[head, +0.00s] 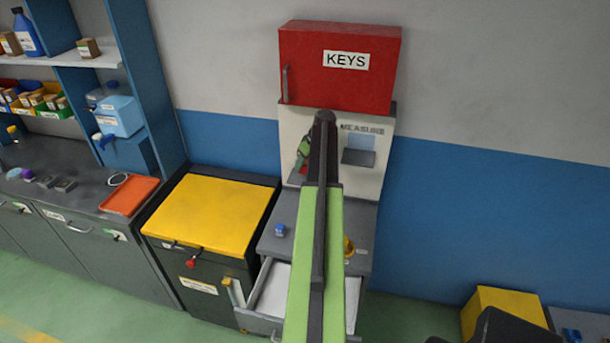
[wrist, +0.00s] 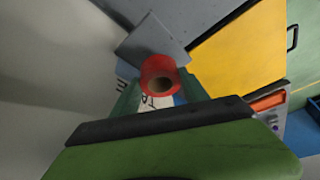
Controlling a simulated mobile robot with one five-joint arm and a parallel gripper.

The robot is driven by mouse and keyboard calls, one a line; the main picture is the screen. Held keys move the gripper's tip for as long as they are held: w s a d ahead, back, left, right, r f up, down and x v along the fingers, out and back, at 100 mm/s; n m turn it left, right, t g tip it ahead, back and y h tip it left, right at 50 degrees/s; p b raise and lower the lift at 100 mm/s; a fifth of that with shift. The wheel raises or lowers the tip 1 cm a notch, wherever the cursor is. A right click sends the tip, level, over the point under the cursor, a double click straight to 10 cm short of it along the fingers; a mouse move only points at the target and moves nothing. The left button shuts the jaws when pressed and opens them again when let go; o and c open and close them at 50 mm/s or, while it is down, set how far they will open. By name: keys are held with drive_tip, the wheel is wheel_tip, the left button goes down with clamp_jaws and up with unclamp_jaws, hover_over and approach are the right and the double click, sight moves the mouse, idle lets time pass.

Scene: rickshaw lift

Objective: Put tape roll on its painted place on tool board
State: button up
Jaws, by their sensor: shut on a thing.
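The tape roll (wrist: 158,68) is red with a round hole. In the wrist view it sits between the green fingers of my gripper (wrist: 160,88), which is shut on it. In the head view my gripper (head: 303,152) is in front of the left part of the white tool board (head: 372,186), with a bit of the red roll (head: 303,171) showing below it. The board reads "MEASURE" and has a pale blue patch (head: 362,142) above a grey ledge (head: 358,158) at its right. My arm hides the board's middle. I cannot tell whether the roll touches the board.
A red KEYS cabinet (head: 340,85) hangs directly above the board. A drawer (head: 275,290) stands open. A yellow-topped cabinet (head: 210,212) is at left.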

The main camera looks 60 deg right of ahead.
sight(305, 169)
wheel_tip(305, 169, down, 4)
drive_tip(key=b, duration=0.4)
drive_tip(key=shift+d+f, duration=0.15)
drive_tip(key=shift+f, duration=0.05)
drive_tip(key=shift+r, duration=0.25)
drive_tip(key=shift+w+f, duration=0.1)
drive_tip(key=shift+f, duration=0.1)
drive_tip(key=o, duration=1.1)
drive_tip(key=shift+r, duration=0.1)
